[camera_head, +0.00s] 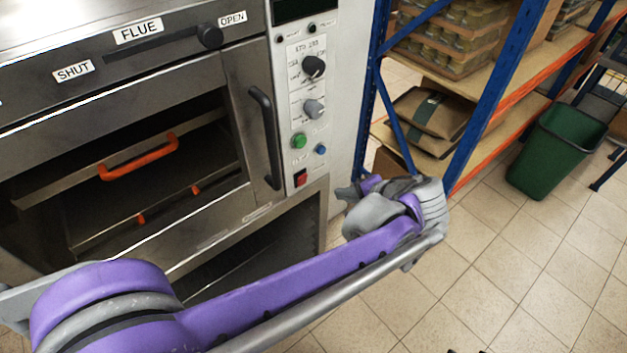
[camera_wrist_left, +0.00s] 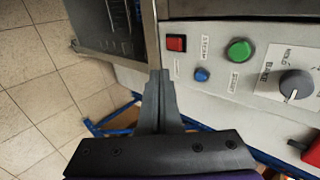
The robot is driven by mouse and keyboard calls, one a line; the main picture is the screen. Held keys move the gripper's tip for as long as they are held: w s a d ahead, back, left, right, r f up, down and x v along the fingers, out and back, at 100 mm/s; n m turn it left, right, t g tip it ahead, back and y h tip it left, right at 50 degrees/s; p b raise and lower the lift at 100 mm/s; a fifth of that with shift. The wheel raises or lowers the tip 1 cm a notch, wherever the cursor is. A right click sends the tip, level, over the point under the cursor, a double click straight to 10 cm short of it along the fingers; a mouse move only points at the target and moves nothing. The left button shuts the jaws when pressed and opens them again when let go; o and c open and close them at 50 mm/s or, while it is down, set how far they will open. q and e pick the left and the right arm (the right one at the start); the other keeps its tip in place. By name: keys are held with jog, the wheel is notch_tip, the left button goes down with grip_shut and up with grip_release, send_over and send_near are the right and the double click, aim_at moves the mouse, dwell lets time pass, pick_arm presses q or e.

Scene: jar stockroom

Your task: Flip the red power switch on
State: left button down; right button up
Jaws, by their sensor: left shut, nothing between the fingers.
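The red power switch (camera_head: 300,178) is a small red rocker low on the oven's light control panel (camera_head: 318,120) in the head view. It also shows near the top of the left wrist view (camera_wrist_left: 176,43). My left gripper (camera_head: 345,192) is to the right of the panel's lower end, with my purple arm reaching in from the left. In the left wrist view its fingers (camera_wrist_left: 161,77) are together and empty, pointing toward the panel just below the red switch in the picture. They look apart from the switch.
A green button (camera_head: 299,141), blue button (camera_head: 321,149) and two knobs sit above the switch. The oven door handle (camera_head: 265,135) stands out to the left. A blue-and-orange shelf rack (camera_head: 497,70) and a green bin (camera_head: 556,150) are right. Floor at lower right is clear.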

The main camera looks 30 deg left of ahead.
pick_arm(q)
send_near(304, 180)
notch_tip(304, 180, down, 4)
jog(key=a, duration=0.1)
jog(key=w+a, duration=0.1)
jog(key=a, duration=0.1)
jog(key=shift+r, duration=0.25)
jog(key=shift+w+a, duration=0.2)
jog(key=shift+a, duration=0.2)
jog(key=shift+r, duration=0.1)
